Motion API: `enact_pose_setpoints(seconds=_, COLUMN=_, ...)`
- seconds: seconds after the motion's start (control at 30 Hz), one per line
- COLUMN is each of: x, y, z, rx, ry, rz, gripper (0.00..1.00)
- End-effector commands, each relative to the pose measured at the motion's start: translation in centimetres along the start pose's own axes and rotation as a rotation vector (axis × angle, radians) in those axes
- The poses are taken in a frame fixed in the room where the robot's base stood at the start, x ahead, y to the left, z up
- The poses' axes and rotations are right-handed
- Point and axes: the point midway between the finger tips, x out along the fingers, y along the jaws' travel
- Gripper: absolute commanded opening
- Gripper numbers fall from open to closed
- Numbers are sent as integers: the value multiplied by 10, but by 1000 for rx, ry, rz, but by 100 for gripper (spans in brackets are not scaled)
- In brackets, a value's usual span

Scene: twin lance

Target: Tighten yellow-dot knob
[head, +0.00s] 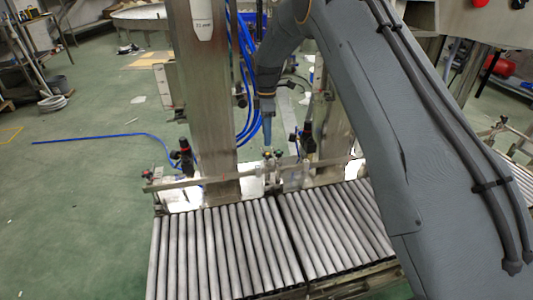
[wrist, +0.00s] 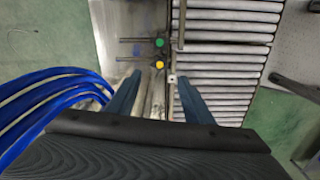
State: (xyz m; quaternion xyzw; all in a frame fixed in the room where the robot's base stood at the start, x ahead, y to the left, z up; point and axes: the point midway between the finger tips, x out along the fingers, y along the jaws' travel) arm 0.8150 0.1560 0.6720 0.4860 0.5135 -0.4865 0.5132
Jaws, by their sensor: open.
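The yellow-dot knob (wrist: 159,65) shows in the wrist view, just beyond and between my fingertips. A green-dot knob (wrist: 159,42) is just above it in that view. My gripper (wrist: 160,77) is open, with one blue finger on each side and nothing between them that I can see gripped. In the head view my gripper (head: 267,132) points down, above small fittings (head: 268,155) on the rail at the conveyor's back edge. The knobs are too small there to tell apart. I cannot tell the exact gap between fingertips and knob.
A roller conveyor (head: 225,250) fills the lower middle of the head view. A steel column (head: 205,110) stands left of my gripper. Blue hoses (wrist: 50,105) run close by on the left in the wrist view. A metal rail (head: 190,183) crosses behind the rollers.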

Motion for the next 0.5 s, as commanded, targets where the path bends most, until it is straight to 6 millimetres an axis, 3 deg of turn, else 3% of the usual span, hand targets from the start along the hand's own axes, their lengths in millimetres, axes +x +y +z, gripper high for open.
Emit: enact_pose_setpoints(seconds=0.5, x=67, y=1, z=0, rx=-8, ry=0, rz=-1, gripper=47)
